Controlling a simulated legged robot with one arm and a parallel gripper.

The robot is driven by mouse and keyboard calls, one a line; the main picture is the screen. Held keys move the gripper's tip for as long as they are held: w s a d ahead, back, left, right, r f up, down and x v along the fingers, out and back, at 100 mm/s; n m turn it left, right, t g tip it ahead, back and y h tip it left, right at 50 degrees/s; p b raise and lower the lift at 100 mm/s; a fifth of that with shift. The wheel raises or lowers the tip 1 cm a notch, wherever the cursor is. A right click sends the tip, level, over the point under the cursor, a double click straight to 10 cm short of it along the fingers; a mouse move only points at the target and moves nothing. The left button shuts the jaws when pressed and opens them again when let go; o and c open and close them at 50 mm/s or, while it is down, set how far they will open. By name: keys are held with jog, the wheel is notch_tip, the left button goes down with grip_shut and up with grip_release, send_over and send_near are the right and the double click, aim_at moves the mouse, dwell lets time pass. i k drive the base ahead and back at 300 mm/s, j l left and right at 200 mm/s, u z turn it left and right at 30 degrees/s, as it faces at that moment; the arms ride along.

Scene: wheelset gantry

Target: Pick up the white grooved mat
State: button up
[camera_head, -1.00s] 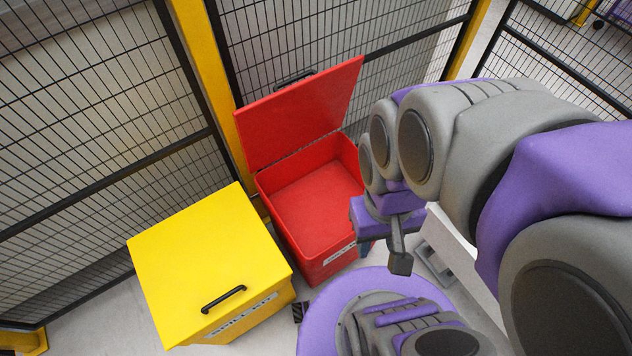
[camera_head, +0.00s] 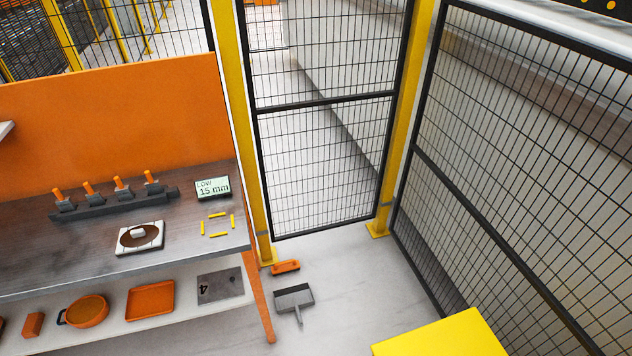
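I see nothing that I can clearly identify as a white grooved mat in the head view. A small white square piece (camera_head: 154,244) lies on the grey bench top at the left, with a brown disc and a small white block on it. It is too small to tell whether it has grooves. My gripper and arm are out of view.
The bench (camera_head: 85,246) holds a row of orange-handled clamps (camera_head: 115,197) and a display (camera_head: 213,188) reading 15 mm. Its lower shelf (camera_head: 195,310) holds an orange tray (camera_head: 151,300) and pot (camera_head: 87,311). A dustpan (camera_head: 293,297) lies on the floor. A yellow box (camera_head: 445,338) stands lower right. Mesh fencing (camera_head: 325,150) closes the back.

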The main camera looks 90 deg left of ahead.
aim_at(140, 238)
jog(key=u, duration=4.35)
jog(key=i+j+z, duration=0.15)
jog(key=z, duration=0.25)
jog(key=i+j+z, duration=0.1)
jog(key=j+z, duration=0.65)
jog(key=i+j+z, duration=0.1)
jog(key=j+z, duration=0.4)
jog(key=j, duration=0.85)
jog(key=k+j+z, duration=0.1)
jog(key=j, duration=0.8)
jog(key=j+z, duration=0.1)
jog(key=j, duration=0.8)
jog(key=k, duration=0.05)
